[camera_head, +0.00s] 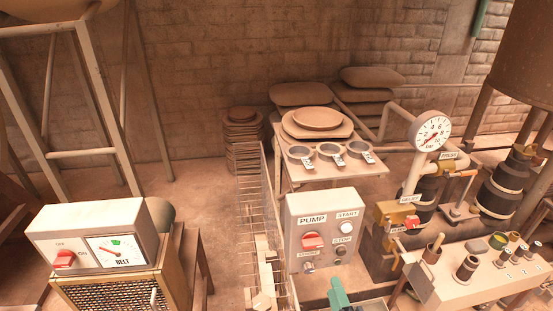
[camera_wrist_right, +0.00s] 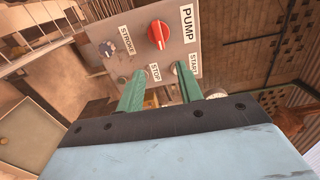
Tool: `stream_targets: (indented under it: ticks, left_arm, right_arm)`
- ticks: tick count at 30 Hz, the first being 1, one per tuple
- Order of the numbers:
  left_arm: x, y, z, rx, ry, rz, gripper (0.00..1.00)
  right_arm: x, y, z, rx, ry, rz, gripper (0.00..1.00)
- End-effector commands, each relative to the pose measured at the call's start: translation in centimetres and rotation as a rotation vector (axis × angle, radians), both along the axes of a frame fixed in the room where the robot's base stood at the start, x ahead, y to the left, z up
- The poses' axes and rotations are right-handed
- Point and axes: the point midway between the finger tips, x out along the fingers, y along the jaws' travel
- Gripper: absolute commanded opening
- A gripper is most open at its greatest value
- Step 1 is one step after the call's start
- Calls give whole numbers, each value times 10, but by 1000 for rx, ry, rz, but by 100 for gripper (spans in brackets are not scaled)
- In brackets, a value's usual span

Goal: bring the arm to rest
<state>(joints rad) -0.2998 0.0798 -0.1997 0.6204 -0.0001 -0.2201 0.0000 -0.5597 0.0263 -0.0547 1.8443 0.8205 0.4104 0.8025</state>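My right gripper (camera_head: 338,292) shows at the bottom middle of the head view, below the pump control panel (camera_head: 321,207). In the right wrist view its two green fingers (camera_wrist_right: 158,76) are spread apart, with nothing seen held between them. The panel (camera_wrist_right: 185,45) lies beyond the fingertips, with the red pump knob (camera_wrist_right: 158,36) and the stroke knob (camera_wrist_right: 108,48). The fingertips overlap the STOP and START button area in that view; I cannot tell whether they touch it. The rest of the right arm is mostly hidden. My left gripper is not in view.
A belt control box (camera_head: 95,237) stands at left. A table (camera_head: 368,167) with several labelled rings is behind the panel. Floor (camera_head: 215,205) shows between belt box and panel.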

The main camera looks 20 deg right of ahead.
Motion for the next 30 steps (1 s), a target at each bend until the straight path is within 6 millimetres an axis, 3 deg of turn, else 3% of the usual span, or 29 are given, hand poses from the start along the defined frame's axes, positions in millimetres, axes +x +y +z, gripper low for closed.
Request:
stream_targets:
  ticks: [4, 7, 11, 14, 18, 22, 25, 30]
  left_arm:
    - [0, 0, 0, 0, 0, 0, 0]
    - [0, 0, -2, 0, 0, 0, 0]
    - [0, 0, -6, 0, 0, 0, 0]
    - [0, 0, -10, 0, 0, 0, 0]
    - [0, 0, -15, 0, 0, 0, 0]
    - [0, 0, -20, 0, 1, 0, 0]
    - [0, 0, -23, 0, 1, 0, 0]
    - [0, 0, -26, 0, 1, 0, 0]
  right_arm:
    - [0, 1, -5, -11, 13, 7, 36]
    - [-1, 9, -32, -78, 84, 45, 36]
    - [-12, 30, -106, -268, 280, 173, 36]
    - [-34, 47, -177, -461, 467, 324, 36]
    - [-86, 61, -270, -728, 714, 577, 36]
    - [-153, 61, -344, -963, 922, 853, 36]
    - [-208, 52, -383, -1116, 1051, 1071, 36]
    - [-276, 33, -416, -1279, 1182, 1356, 36]
